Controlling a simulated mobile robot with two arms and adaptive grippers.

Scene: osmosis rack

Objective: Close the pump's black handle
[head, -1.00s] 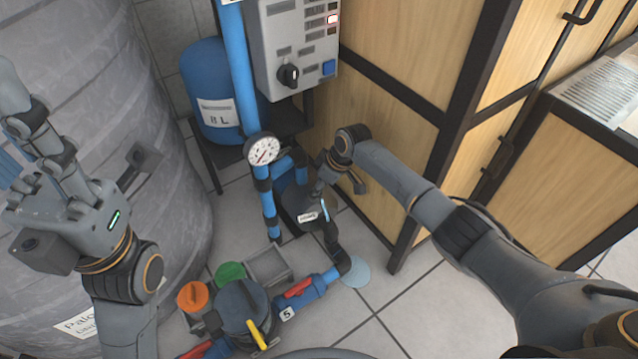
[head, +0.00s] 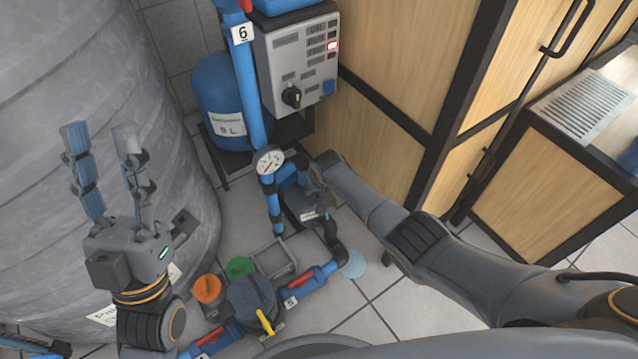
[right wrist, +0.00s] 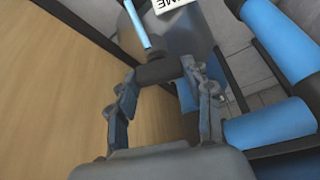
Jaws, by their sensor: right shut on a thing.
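My left gripper (head: 99,130) is open, empty and raised in front of the grey tank.
A pressure gauge (head: 269,160) and vertical blue pipe (head: 243,90) stand left of the pump. A control box (head: 297,65) is above, and a wooden cabinet (head: 385,110) to the right. Valves with orange (head: 207,288) and green (head: 239,266) caps lie in front.

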